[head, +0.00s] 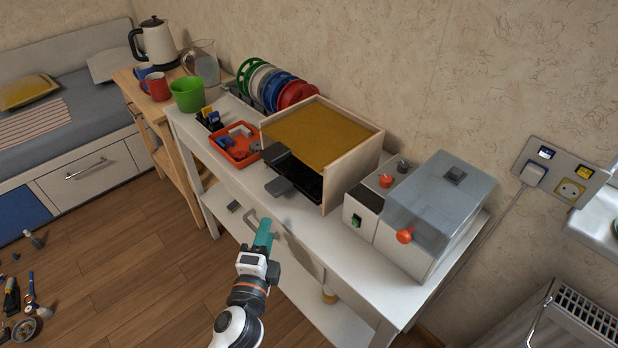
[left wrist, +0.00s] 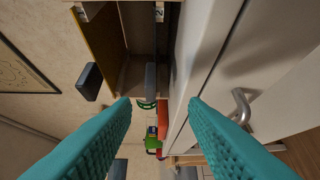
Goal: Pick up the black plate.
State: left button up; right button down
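A black flat, tray-like piece (head: 302,181) lies inside the open-fronted wooden box with a yellow top panel (head: 318,133). It is the only plate-like black thing I make out. A dark grey handle-like block (head: 279,187) sticks out at its front left. Part of the black piece is hidden under the yellow panel. My left gripper (head: 264,235), with teal fingers, is in front of the white table, below and apart from the black piece. In the left wrist view its fingers (left wrist: 160,125) are spread, with nothing held between them. My right gripper is not in view.
The white table (head: 352,243) also holds a red tray (head: 236,143), a rack with green, white, blue and red plates (head: 271,87), and a machine with a clear cover (head: 437,205). A metal handle (left wrist: 240,107) juts from the table front near my left gripper.

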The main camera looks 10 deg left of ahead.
aim_at(273, 195)
pick_arm(q)
jog(key=w, duration=0.2)
jog(key=w+p, duration=0.1)
jog(key=w, duration=0.1)
jog(key=w+r, duration=0.1)
jog(key=w, duration=0.1)
jog(key=shift+a, duration=0.15)
jog(key=shift+w, duration=0.55)
jog(key=w, duration=0.2)
jog(key=w+p, duration=0.1)
jog(key=shift+w+a+r, duration=0.15)
jog(key=shift+w+a, duration=0.15)
jog(key=shift+w, duration=0.55)
grip_shut()
